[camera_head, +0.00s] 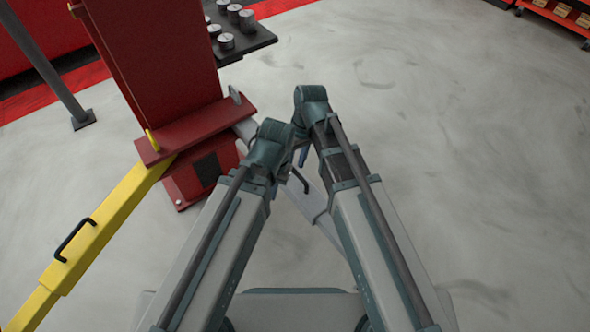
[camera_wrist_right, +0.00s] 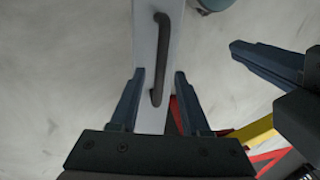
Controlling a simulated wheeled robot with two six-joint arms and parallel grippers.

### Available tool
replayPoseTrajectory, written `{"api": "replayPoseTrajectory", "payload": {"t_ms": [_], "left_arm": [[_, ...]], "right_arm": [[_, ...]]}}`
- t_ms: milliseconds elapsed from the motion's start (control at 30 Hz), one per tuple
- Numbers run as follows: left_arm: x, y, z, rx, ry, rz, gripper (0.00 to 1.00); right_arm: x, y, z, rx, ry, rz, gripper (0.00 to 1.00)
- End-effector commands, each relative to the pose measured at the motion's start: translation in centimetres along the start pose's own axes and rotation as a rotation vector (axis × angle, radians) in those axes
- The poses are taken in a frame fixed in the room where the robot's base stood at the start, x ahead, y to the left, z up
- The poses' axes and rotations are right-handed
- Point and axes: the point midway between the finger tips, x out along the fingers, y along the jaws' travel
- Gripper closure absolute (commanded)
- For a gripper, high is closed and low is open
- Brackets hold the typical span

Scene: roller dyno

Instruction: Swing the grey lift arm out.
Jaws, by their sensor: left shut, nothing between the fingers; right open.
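The grey lift arm (camera_head: 325,228) runs from the base of the red post toward the lower right in the head view, partly covered by my arms. Its black handle (camera_head: 300,181) shows between my forearms. In the right wrist view the grey arm (camera_wrist_right: 152,20) runs upright through the picture, with its handle (camera_wrist_right: 161,60) on top. My right gripper (camera_wrist_right: 157,95) is open, its fingers on either side of the arm near the handle's lower end; contact cannot be told. My left gripper (camera_wrist_right: 240,52) is shut and empty, right of the handle. Both grippers are mostly hidden in the head view.
The red post (camera_head: 165,60) stands at upper left. A yellow lift arm (camera_head: 95,235) with a black handle (camera_head: 75,240) extends to the lower left. A dark rack (camera_head: 250,40) holds metal cylinders behind the post. A grey pole (camera_head: 45,65) stands far left. The floor at right is clear.

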Motion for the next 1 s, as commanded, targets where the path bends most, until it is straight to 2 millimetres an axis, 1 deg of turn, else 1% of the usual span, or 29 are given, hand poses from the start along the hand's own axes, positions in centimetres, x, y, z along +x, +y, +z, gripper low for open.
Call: {"api": "replayPoseTrajectory", "payload": {"t_ms": [33, 300, 367, 400, 567, 600, 1000], "left_arm": [[0.43, 0.04, -0.03, 0.0, 0.0, 0.0, 1.0], [0.33, 0.03, -0.02, 0.0, 0.0, 0.0, 1.0], [0.32, 0.03, -0.02, 0.0, 0.0, 0.0, 1.0], [0.33, 0.03, -0.02, 0.0, 0.0, 0.0, 1.0], [0.33, 0.03, -0.02, 0.0, 0.0, 0.0, 1.0], [0.33, 0.03, -0.02, 0.0, 0.0, 0.0, 1.0], [0.33, 0.03, -0.02, 0.0, 0.0, 0.0, 1.0]], "right_arm": [[0.43, 0.02, 0.0, 0.0, 0.0, 0.0, 0.53], [0.34, -0.02, -0.01, 0.0, 0.0, 0.0, 0.53], [0.34, -0.01, -0.01, 0.0, 0.0, 0.0, 0.62], [0.34, -0.01, 0.0, 0.0, 0.0, 0.0, 0.7], [0.34, -0.01, 0.0, 0.0, 0.0, 0.0, 0.98], [0.34, 0.0, 0.0, 0.0, 0.0, 0.0, 1.0], [0.34, 0.0, 0.0, 0.0, 0.0, 0.0, 1.0]]}}
